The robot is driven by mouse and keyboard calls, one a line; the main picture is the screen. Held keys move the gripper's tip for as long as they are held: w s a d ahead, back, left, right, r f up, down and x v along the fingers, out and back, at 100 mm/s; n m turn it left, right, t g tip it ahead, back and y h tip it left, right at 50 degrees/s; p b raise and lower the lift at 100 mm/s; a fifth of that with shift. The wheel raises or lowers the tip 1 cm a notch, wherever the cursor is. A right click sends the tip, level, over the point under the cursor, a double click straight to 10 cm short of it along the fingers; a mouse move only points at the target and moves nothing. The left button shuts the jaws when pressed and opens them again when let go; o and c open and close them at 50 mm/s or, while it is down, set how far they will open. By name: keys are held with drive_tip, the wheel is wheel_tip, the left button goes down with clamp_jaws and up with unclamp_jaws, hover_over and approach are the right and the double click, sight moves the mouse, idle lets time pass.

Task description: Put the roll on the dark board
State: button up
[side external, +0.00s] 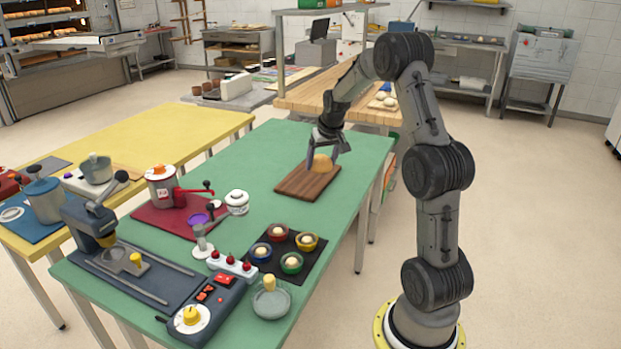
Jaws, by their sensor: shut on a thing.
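The roll (321,163) is a golden-tan, rounded piece at the far end of the green table. My gripper (324,160) is shut on the roll, pointing down, with a finger on either side. The dark board (300,184) is a brown wooden rectangle lying flat on the table. The roll shows at the board's back right part, low over it or touching it; I cannot tell which. The gripper hides part of the roll.
The green table (262,150) is clear behind and left of the board. Nearer stand a white lidded jar (237,202), a black mat with several small bowls (266,272), and a red mat (180,222) with a pot. A wooden table (310,95) stands behind.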

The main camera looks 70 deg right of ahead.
hover_over(309, 185)
drive_tip(key=s+a, duration=0.1)
drive_tip(key=f, duration=0.7)
drive_tip(key=shift+s+a+f, duration=0.1)
drive_tip(key=shift+s, duration=0.1)
drive_tip(key=shift+w+f, duration=0.1)
drive_tip(key=shift+f, duration=1.7)
drive_tip(key=shift+f, duration=0.1)
drive_tip(key=o, duration=1.2)
drive_tip(key=shift+c, duration=0.2)
